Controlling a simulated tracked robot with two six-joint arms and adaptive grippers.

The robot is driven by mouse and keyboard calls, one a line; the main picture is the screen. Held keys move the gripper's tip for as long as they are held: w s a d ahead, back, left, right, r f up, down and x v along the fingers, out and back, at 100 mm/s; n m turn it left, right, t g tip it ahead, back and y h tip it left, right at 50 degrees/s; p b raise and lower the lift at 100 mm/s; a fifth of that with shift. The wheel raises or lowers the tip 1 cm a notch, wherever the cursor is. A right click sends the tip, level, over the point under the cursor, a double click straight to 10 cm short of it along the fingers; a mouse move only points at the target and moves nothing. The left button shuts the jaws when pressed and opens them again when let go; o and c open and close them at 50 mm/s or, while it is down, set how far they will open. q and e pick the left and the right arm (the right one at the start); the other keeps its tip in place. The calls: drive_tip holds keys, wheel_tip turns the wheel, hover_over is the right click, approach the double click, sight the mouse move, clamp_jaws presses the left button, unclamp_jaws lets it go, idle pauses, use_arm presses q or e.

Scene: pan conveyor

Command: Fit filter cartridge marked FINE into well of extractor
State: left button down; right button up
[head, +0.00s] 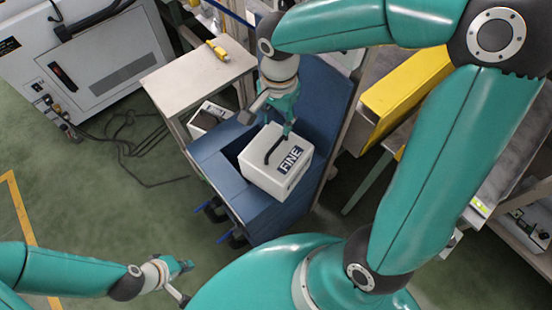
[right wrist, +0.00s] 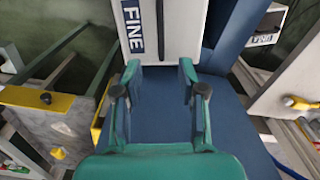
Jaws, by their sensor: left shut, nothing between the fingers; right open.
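The white filter cartridge marked FINE (head: 262,178) has a black handle and a dark blue label. In the head view it stands at the well of the blue extractor (head: 218,172), its top and near sides well above the blue rim. A dark gap shows at its left; its base and seating depth are hidden. The cartridge also shows in the right wrist view (right wrist: 168,28), beyond the fingertips. My right gripper (head: 288,126) is open and empty, close to the far side of the cartridge by the handle. My left gripper (head: 188,266) is shut and empty, low at the left.
A second white box (head: 207,117) sits left of the extractor, below a pale table (head: 185,82) with a yellow tool (head: 217,50). A yellow-sided bench (head: 405,90) stands at the right. A grey machine (head: 85,60) and loose cables are at the left. Green floor is free at lower left.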

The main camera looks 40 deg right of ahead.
sight(276, 144)
wheel_tip(276, 144, down, 5)
drive_tip(key=shift+f, duration=0.1)
drive_tip(key=shift+a+f, duration=0.15)
drive_tip(key=shift+f, duration=1.2)
drive_tip(key=shift+a+f, duration=0.1)
drive_tip(key=shift+f, duration=1.2)
clamp_jaws()
